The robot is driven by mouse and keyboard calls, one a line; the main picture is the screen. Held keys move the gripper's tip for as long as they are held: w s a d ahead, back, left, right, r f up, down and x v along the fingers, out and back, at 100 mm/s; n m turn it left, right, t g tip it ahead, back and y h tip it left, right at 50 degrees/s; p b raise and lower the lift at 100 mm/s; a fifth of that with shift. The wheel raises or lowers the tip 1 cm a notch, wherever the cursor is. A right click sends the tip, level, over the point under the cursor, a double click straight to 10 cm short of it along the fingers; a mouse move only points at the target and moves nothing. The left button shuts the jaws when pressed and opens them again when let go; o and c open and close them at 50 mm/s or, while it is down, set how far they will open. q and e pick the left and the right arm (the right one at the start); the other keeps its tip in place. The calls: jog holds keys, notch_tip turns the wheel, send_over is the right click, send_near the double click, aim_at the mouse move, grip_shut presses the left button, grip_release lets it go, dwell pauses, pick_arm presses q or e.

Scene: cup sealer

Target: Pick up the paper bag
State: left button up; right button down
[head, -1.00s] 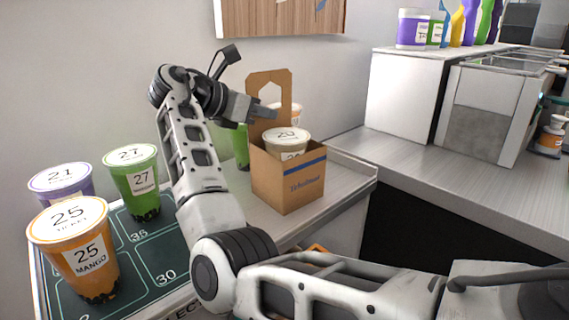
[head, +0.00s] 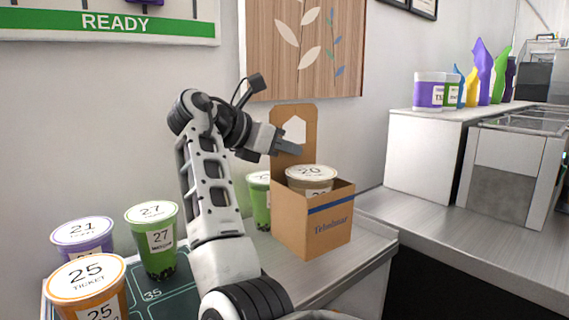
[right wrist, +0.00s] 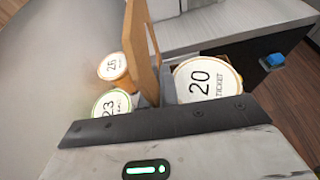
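The brown paper bag (head: 311,225) stands upright on the counter in the head view, with a tall back handle panel (head: 293,118) that has a cut-out. A cup labelled 20 (head: 311,176) sits in it. My right gripper (head: 288,146) is at the handle panel, with one grey finger in front of it; the other finger is hidden. In the right wrist view the handle panel (right wrist: 142,50) runs edge-on down to the finger area, beside the cup 20 (right wrist: 205,80). Whether the fingers press on it is unclear. My left gripper is out of view.
A green cup (head: 259,200) stands behind the bag at left. Cups 21 (head: 83,234), 27 (head: 152,240) and 25 (head: 86,285) stand at left on a dark numbered mat (head: 178,300). A white box (head: 430,155) stands on the right counter.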

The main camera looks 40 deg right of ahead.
jog(key=s+a+r+b, duration=0.1)
jog(key=s+a+r, duration=0.3)
jog(key=s+r, duration=0.3)
jog(key=s, duration=0.3)
jog(key=shift+s, duration=0.4)
